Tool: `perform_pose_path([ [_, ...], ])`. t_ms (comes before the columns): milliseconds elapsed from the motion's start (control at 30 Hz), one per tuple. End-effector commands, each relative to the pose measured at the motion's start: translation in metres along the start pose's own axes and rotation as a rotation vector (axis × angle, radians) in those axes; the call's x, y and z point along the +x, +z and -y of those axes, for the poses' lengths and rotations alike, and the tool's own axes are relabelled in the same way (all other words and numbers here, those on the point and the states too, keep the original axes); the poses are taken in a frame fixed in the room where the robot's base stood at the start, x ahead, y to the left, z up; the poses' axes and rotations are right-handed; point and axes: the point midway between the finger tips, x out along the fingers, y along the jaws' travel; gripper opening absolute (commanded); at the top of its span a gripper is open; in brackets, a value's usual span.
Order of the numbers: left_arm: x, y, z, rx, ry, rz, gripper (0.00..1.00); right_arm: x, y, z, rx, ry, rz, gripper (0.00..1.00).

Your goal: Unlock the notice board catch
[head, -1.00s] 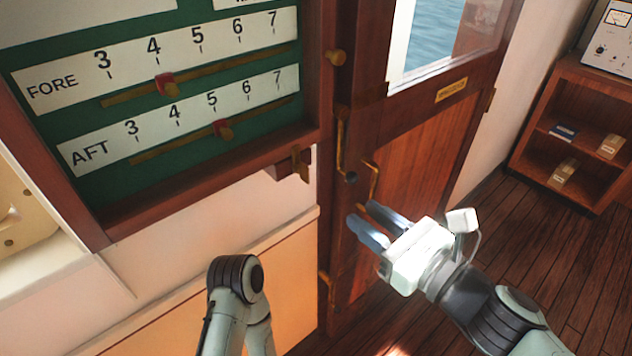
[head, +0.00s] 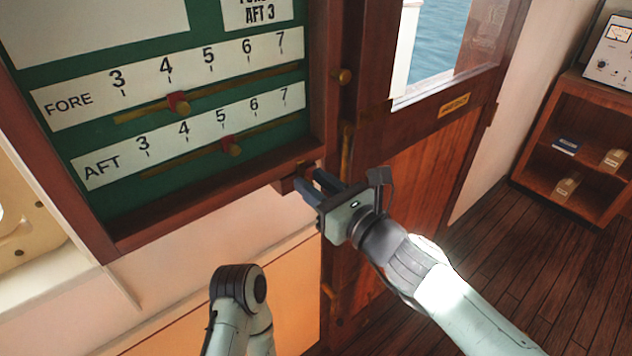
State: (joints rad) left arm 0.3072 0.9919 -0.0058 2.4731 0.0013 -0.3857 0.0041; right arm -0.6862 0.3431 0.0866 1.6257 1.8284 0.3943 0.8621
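The notice board (head: 225,176) has a dark wooden frame and a green face with FORE and AFT number scales. At its lower right corner a small wooden block (head: 284,185) juts out, where the catch is mounted. The brass catch is hidden behind my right gripper's fingers. My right gripper (head: 308,178) is at this block, with its two dark fingers apart, one on each side of where the catch sits. I cannot tell whether they touch it. My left gripper is out of view; only a bent part of my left arm shows at the bottom.
A wooden door (head: 415,185) with a window and brass plate stands right of the board. A brass knob (head: 342,76) sits on the board's right edge. A low shelf (head: 575,180) with small boxes stands at the far right; the floor before it is clear.

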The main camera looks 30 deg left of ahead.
Motion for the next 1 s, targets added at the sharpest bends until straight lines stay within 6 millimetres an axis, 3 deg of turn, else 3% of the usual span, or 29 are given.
perform_pose_path([
  [233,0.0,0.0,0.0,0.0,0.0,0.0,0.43,0.001,0.0,0.0,0.0,0.0,0.0,0.32],
  [267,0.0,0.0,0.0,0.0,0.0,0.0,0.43,0.001,0.0,0.0,0.0,0.0,0.0,0.28],
  [333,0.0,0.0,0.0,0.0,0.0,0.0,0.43,0.001,0.0,0.0,0.0,0.0,0.0,0.05],
  [367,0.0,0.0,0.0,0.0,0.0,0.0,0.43,0.001,0.0,0.0,0.0,0.0,0.0,0.0],
  [733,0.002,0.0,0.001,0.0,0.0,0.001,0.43,0.001,-0.001,0.0,-0.017,0.0,0.0,0.0],
  [1000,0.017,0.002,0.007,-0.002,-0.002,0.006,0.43,0.001,-0.003,-0.003,-0.139,-0.001,0.001,0.0],
])
